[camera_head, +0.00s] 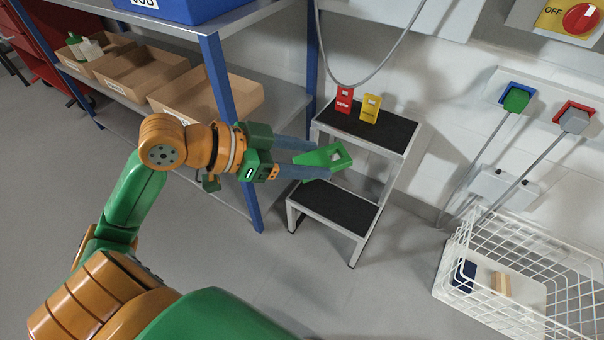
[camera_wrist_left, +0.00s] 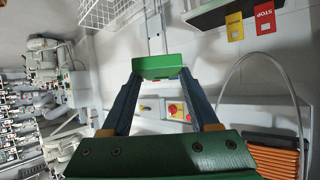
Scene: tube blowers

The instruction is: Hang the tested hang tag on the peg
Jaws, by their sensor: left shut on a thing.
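My left gripper (camera_head: 316,162) is shut on a green hang tag (camera_head: 329,155) with a hole in it, held in the air in front of the step stool. In the left wrist view the green tag (camera_wrist_left: 158,66) sits between the two fingertips (camera_wrist_left: 158,75). A red STOP tag (camera_head: 345,99) and a yellow tag (camera_head: 370,107) stand on the stool's top step; both also show in the left wrist view, red (camera_wrist_left: 264,18) and yellow (camera_wrist_left: 235,27). Small dark knobs show on a white wall plate (camera_head: 500,188); I cannot tell whether one is the peg. My right gripper is out of view.
The step stool (camera_head: 401,139) stands against the wall. A blue-post shelf (camera_head: 221,80) with cardboard bins is at the left. A white wire basket (camera_head: 470,222) sits at the lower right. A red switch (camera_head: 581,18) and cabled plugs (camera_head: 516,99) are on the wall.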

